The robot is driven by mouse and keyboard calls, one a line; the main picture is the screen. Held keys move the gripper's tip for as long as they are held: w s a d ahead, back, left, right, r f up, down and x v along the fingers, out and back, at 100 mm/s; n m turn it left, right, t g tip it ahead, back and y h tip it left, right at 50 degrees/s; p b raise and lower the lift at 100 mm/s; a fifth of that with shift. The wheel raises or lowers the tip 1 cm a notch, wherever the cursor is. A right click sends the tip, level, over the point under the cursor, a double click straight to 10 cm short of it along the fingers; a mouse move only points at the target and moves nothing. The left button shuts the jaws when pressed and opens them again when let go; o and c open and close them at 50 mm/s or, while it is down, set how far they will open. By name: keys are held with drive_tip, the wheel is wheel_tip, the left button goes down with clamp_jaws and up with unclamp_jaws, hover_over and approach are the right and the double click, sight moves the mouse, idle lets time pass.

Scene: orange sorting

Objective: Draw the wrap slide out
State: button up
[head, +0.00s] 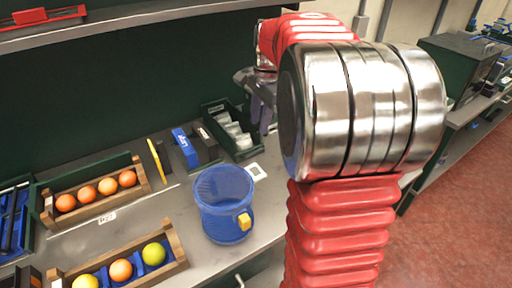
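No part is clearly recognisable as the wrap slide. The likeliest place is the dark green open tray (212,119) with several whitish wrapped pieces (234,130) in it, at the back of the bench. I cannot tell whether it has a sliding part. My gripper (262,118) is dark grey and hangs at the tray's right side, fingers pointing down. Whether it touches the tray, and the gap between its fingers, cannot be made out. My red and silver arm hides what lies to the right.
A blue bin (222,205) with a yellow tag stands at the bench's front edge. Wooden racks (98,210) with oranges are at left. A blue box (185,148), a black box (204,146) and a yellow piece (156,161) stand left of the tray. A shelf (130,18) overhangs.

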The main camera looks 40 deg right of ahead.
sight(256, 153)
drive_tip(key=f, duration=0.4)
drive_tip(key=w+f, duration=0.1)
drive_tip(key=f, duration=0.3)
drive_tip(key=w+f, duration=0.1)
drive_tip(key=f, duration=0.3)
drive_tip(key=shift+w, duration=0.1)
drive_tip(key=shift+c, duration=0.5)
clamp_jaws()
